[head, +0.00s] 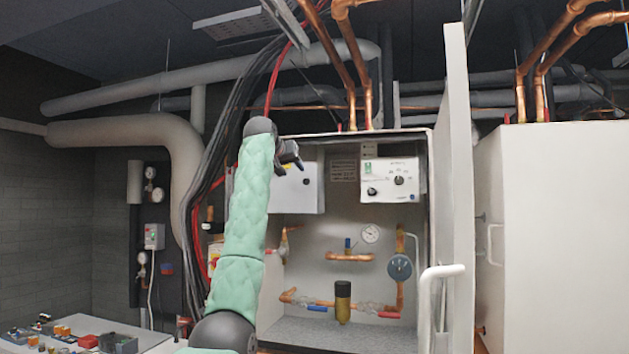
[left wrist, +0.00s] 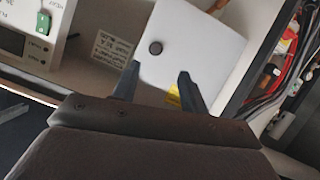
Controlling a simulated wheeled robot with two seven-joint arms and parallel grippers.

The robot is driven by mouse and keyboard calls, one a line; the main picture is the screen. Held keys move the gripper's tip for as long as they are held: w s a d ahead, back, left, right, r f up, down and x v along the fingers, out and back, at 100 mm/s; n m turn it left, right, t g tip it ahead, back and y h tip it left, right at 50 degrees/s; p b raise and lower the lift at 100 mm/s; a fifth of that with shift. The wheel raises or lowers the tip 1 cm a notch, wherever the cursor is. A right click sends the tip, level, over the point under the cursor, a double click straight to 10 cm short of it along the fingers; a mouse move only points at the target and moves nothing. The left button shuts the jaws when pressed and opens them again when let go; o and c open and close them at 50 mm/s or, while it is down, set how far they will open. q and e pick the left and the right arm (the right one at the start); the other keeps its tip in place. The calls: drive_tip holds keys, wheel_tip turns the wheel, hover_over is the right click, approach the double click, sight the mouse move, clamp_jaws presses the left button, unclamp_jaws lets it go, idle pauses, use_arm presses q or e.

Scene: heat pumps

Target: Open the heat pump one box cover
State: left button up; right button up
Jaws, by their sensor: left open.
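The heat pump cabinet (head: 340,228) stands with its tall door (head: 458,190) swung open to the right. Inside at the upper left is a white box whose cover (head: 300,192) looks shut. The left wrist view shows this cover (left wrist: 190,45) with a dark round knob (left wrist: 155,47) and a yellow label at its lower edge. My left gripper (head: 291,158) is in front of the box's upper left part, and the arm hides the box's left side. Its two fingers (left wrist: 158,82) are apart, with nothing between them, pointing toward the cover. My right gripper is not in view.
A control panel (head: 393,180) with dials sits right of the box. Copper pipes, valves and a gauge (head: 370,233) fill the cabinet below. Black and red cables (head: 215,165) run beside its left edge. A second closed cabinet (head: 560,240) stands at the right.

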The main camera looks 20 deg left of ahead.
sight(305, 181)
use_arm(q)
drive_tip(key=p+x, duration=0.1)
drive_tip(key=x, duration=0.1)
drive_tip(key=p+x, duration=0.3)
drive_tip(key=x, duration=0.1)
drive_tip(key=shift+w+d+r, duration=0.2)
drive_tip(key=shift+w+d, duration=0.15)
drive_tip(key=shift+d, duration=0.05)
drive_tip(key=shift+p+x, duration=0.6)
drive_tip(key=shift+x, duration=0.3)
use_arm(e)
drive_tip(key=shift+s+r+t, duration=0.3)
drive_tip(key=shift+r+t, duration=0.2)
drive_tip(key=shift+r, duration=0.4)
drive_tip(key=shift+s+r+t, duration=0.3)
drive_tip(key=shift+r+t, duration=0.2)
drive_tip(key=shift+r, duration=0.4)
use_arm(q)
drive_tip(key=shift+s+f, duration=0.1)
drive_tip(key=shift+f, duration=0.05)
drive_tip(key=shift+c, duration=0.2)
clamp_jaws()
